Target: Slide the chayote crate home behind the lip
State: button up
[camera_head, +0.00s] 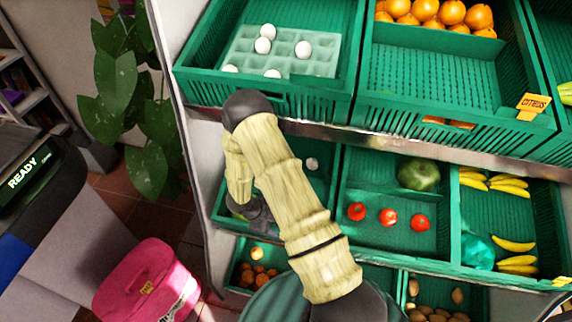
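A green crate (326,198) stands at the left of the middle shelf, largely hidden behind my arm. My gripper (258,212) is dark and points down at the crate's left front part. My arm hides most of the gripper, so its fingers and any contact with the crate cannot be made out. The middle shelf's lip (508,281) shows at the right; near the gripper it is hidden.
The neighbouring middle crate (355,233) holds tomatoes and a large green round fruit; bananas lie further right. Above, a metal shelf edge (390,145) carries crates of eggs and oranges. Lower crates hold onions and potatoes. A pink cooler bag (146,285) stands on the floor at left.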

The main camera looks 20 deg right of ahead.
jog(key=shift+s+a+f, duration=0.1)
jog(key=shift+s+f, duration=0.05)
jog(key=v, duration=1.7)
jog(key=shift+r+b, duration=0.35)
jog(key=shift+b, duration=0.1)
jog(key=shift+w, duration=0.2)
